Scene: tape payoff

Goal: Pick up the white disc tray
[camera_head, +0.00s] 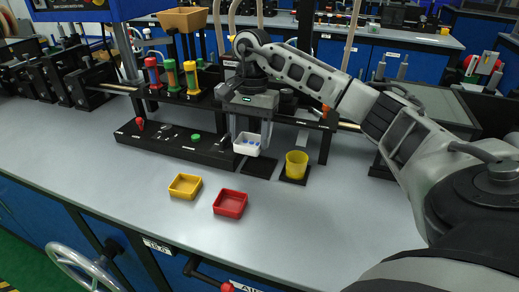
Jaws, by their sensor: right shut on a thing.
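The white disc tray (247,150) is a small white square tray with several blue bits in it. It is in the middle of the head view, between the fingers of my right gripper (250,136). The gripper comes down from above and is shut on the tray. The tray appears to be at the front of the black rack, above a dark pad; I cannot tell whether it touches anything below. My left gripper is not in view.
A yellow cup (296,165) stands on a black pad just right of the tray. A yellow tray (185,186) and a red tray (230,204) lie in front on the grey bench (110,175). The black rack (185,145) holds coloured cylinders behind. The bench's front left is clear.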

